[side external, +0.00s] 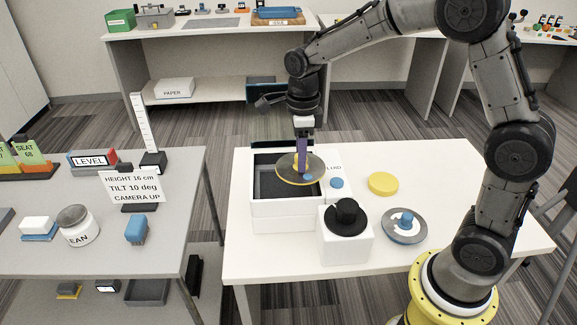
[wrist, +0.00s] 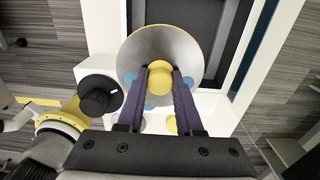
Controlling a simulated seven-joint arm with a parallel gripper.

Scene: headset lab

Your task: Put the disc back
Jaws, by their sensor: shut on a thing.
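My gripper (side external: 303,155) is shut on the yellow hub (wrist: 159,78) of a grey disc with a yellow rim (side external: 287,174). The disc is held roughly level over an open white box (side external: 262,210) with a dark inside. In the wrist view, the disc (wrist: 135,50) partly covers the dark tray (wrist: 190,14), and both purple fingers (wrist: 160,74) sit on either side of the hub. I cannot tell the exact gap between disc and box. A second grey disc with a blue hub (side external: 404,236) lies on the white table to the right.
A white block with a black knob (side external: 346,215) stands in front of the box. A blue button (side external: 337,183) is beside the box, and a flat yellow disc (side external: 383,183) lies right of it. A grey table (side external: 100,245) with signs stands left, across a gap.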

